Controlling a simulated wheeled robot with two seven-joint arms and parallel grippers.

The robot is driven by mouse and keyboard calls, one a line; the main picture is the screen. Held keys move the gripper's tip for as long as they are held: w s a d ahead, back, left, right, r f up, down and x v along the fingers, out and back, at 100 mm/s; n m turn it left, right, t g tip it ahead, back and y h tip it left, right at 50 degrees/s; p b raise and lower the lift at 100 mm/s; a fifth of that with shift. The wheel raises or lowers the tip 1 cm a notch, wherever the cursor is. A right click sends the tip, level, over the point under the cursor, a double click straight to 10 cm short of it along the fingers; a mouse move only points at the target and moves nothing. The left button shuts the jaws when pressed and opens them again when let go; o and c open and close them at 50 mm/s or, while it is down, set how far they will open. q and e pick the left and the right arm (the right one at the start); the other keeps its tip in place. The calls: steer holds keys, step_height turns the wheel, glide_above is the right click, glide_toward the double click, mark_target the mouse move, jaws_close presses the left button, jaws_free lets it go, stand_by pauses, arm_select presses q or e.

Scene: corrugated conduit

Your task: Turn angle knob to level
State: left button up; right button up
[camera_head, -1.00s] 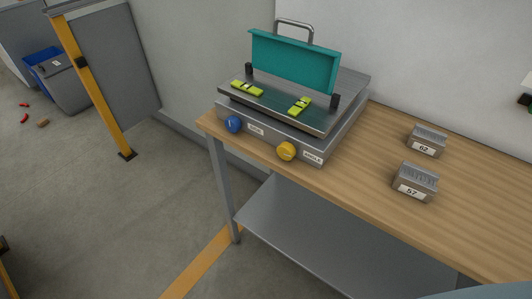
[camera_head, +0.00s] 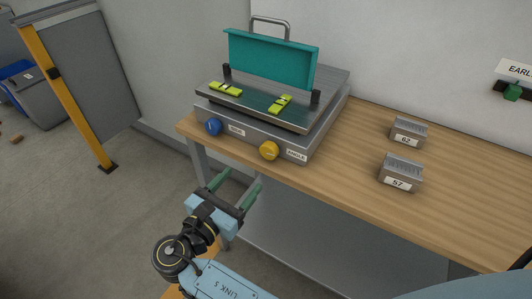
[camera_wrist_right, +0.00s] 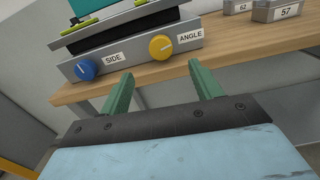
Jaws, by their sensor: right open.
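The yellow angle knob (camera_head: 269,151) is on the front of a grey machine (camera_head: 310,142), beside a label reading ANGLE. It also shows in the right wrist view (camera_wrist_right: 160,46). A blue knob (camera_head: 213,127) sits left of it by a label reading SIDE. Two yellow-green levels (camera_head: 226,89) (camera_head: 280,104) lie on the machine's top plate, under an upright teal panel (camera_head: 272,58). My right gripper (camera_head: 238,181) is open and empty, below and in front of the knobs, apart from them. Its green fingers also show in the right wrist view (camera_wrist_right: 158,82). My left gripper is out of view.
The machine stands on a wooden bench (camera_head: 345,172) with a lower metal shelf (camera_head: 320,235). Grey blocks marked 62 (camera_head: 408,132) and 57 (camera_head: 401,173) sit to the right. A wall sign (camera_head: 515,72) is at far right. The bench between is clear.

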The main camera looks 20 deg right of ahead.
mark_target(266, 152)
steer(key=x, duration=1.2)
steer(key=c, duration=1)
steer(key=shift+n+p, duration=0.3)
steer(key=shift+p, duration=0.2)
steer(key=n+p, duration=0.2)
steer(key=p, duration=0.1)
steer(key=n+p, duration=0.1)
steer(key=p, duration=0.2)
steer(key=shift+w+a+r+n+p, duration=0.1)
steer(key=shift+r+n+p, duration=0.1)
steer(key=shift+n+p, duration=0.15)
steer(key=shift+f+n+p, duration=0.2)
steer(key=shift+n+p, duration=0.95)
steer(key=shift+n, duration=0.2)
steer(key=shift+f, duration=0.1)
